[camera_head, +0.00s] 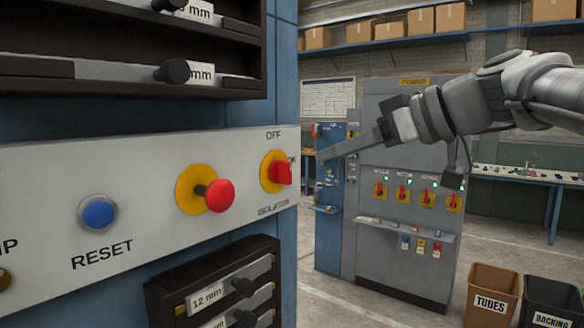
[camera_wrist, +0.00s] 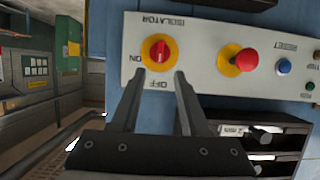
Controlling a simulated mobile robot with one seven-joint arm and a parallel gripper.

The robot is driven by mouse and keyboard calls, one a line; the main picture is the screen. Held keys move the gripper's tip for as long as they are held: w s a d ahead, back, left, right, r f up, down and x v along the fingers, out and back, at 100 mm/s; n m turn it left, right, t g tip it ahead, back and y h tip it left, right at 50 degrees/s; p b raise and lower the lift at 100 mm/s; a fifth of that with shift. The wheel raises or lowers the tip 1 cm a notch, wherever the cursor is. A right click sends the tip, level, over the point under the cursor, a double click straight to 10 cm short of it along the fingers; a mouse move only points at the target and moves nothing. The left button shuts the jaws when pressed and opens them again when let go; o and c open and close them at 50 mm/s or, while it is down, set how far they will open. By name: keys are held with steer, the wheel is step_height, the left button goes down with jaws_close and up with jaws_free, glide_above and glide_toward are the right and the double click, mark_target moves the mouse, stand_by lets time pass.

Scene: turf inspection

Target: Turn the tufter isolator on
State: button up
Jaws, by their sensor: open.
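The isolator (camera_head: 283,173) is a red handle on a yellow round plate, at the right end of a white panel. In the wrist view the isolator (camera_wrist: 160,50) shows upside down, its handle upright in the picture, in line with the OFF mark below it; ON is at the left. My gripper (camera_head: 322,155) is to the right of the panel in the head view, pointing left. In the wrist view my gripper (camera_wrist: 160,73) is open and empty, its two fingers toward the OFF side of the handle, one on each side. I see no contact with the handle.
A red push button (camera_head: 220,195) on a yellow plate and a blue RESET button (camera_head: 98,213) are on the same panel. Racks with black knobs (camera_head: 243,287) stick out below and above. A grey cabinet (camera_head: 400,260) with several red-and-yellow switches stands behind.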

mark_target(291, 170)
steer(key=p+x, duration=0.1)
steer(key=x, duration=0.9)
steer(key=shift+c, duration=0.2)
jaws_close()
